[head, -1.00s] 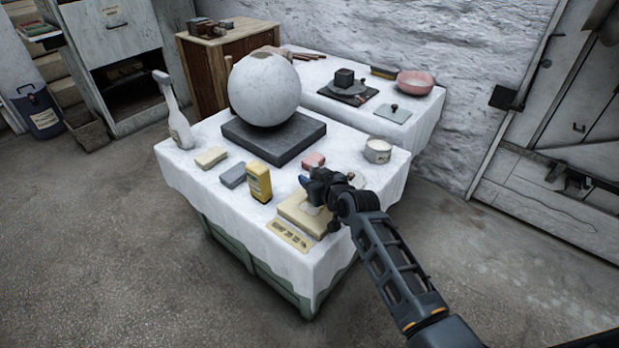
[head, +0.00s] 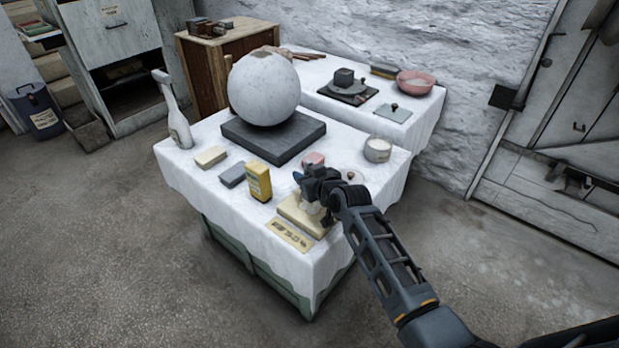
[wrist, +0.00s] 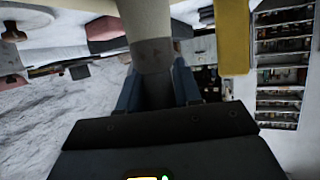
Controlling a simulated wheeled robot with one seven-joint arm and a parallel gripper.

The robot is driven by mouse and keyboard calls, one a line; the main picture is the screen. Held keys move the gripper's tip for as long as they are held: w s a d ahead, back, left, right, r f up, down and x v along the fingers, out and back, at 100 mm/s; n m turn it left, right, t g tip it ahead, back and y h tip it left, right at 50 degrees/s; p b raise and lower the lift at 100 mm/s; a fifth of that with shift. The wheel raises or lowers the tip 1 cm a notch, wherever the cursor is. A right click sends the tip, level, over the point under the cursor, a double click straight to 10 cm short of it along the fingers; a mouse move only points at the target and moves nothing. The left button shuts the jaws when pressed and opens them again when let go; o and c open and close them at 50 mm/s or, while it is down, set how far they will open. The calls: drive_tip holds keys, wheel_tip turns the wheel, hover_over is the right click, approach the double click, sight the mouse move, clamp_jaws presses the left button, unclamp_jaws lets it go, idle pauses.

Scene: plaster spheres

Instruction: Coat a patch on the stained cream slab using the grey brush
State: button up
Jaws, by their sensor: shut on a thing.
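The cream slab (head: 291,215) lies at the front corner of the white-covered table, partly hidden under my gripper. My gripper (head: 304,184) is low over the slab's back part. In the wrist view its blue fingers (wrist: 158,88) are shut on the brush (wrist: 148,22), a thick pale cylinder with a greyer band near the fingers. In the head view a pale part of the brush shows just under the gripper, at the slab. I cannot tell whether it touches the slab. The stain is hard to make out.
A yellow box (head: 258,181) stands left of the slab, with a grey block (head: 232,174) beyond it. A pink block (head: 313,160) and a white pot (head: 377,150) are behind my gripper. A labelled strip (head: 288,236) lies in front. A large white sphere (head: 264,88) sits on a dark plinth.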

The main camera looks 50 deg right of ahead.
drive_tip(key=shift+w, duration=0.3)
drive_tip(key=shift+s, duration=1.5)
drive_tip(key=shift+w+f, duration=0.1)
drive_tip(key=shift+w, duration=1.4)
drive_tip(key=shift+s+r+p, duration=0.6)
drive_tip(key=shift+s+r, duration=0.15)
drive_tip(key=shift+f+b, duration=0.7)
drive_tip(key=shift+f, duration=0.1)
drive_tip(key=shift+s, duration=0.15)
